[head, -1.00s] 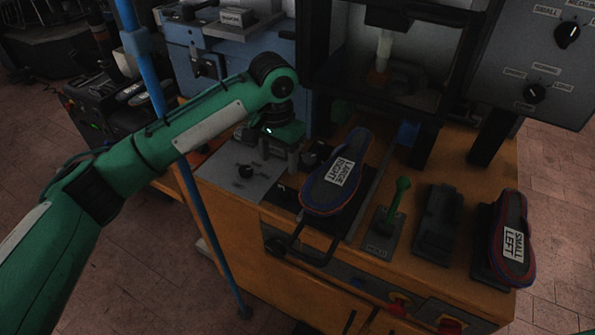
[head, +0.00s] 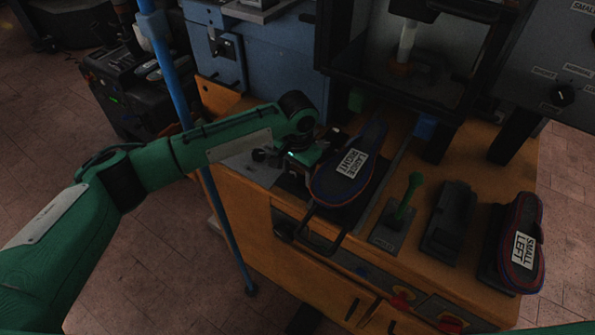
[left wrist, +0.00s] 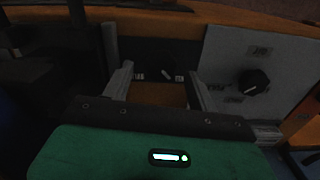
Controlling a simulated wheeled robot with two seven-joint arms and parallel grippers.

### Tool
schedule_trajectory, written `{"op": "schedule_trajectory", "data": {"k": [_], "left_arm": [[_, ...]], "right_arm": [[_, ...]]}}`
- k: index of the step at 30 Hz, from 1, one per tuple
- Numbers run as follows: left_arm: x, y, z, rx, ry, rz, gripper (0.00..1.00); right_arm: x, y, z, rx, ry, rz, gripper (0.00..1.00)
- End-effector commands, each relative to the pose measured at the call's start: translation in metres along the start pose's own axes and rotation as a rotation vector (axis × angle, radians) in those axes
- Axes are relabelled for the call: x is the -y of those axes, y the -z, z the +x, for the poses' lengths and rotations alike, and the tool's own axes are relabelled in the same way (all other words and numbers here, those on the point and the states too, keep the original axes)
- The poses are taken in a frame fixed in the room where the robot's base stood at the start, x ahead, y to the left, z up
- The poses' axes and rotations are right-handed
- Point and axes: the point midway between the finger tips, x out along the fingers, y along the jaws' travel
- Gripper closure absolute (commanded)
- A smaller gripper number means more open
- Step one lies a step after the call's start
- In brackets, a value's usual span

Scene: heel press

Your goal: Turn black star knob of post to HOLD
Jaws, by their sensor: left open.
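My left gripper (head: 303,163) reaches down over the left part of the orange bench, beside the blue-edged insole labelled LARGE RIGHT (head: 345,172). In the left wrist view its two fingers (left wrist: 160,86) are apart with nothing held between them. A dark knob (left wrist: 168,72) with a pale pointer mark sits on a dark plate just beyond and between the fingertips; small white labels lie beside it, too small to read. I cannot make out its star shape. In the head view the gripper hides this knob. My right gripper is not in view.
A grey plate with another black knob (left wrist: 253,82) lies right of the fingers in the left wrist view. A green-handled lever (head: 405,200), a black block (head: 450,220) and a SMALL LEFT insole (head: 520,245) stand to the right.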

Motion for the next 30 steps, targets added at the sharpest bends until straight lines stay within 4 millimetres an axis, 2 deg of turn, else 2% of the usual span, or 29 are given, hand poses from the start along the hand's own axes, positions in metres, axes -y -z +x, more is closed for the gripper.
{"op": "schedule_trajectory", "data": {"k": [4,12,13,18,20,30], "left_arm": [[0.0001,-0.0001,0.0094,0.001,0.001,0.0,0.41],[-0.0001,0.0,0.0113,0.0,0.0,0.0,0.41],[-0.0001,0.0,0.0112,0.0,0.0,0.0,0.43],[-0.0002,0.0,0.0111,0.0,0.0,0.0,0.76],[-0.0002,0.0,0.011,0.0,0.0,0.0,0.86],[-0.0008,-0.0002,0.0094,0.001,-0.001,0.045,0.86]], "right_arm": [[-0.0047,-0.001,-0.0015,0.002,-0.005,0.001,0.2],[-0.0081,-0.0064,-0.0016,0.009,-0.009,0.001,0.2],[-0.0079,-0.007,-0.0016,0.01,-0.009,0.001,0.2],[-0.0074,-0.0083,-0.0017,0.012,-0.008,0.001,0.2],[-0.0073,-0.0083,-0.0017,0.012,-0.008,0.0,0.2],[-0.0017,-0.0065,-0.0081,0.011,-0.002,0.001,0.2]]}}
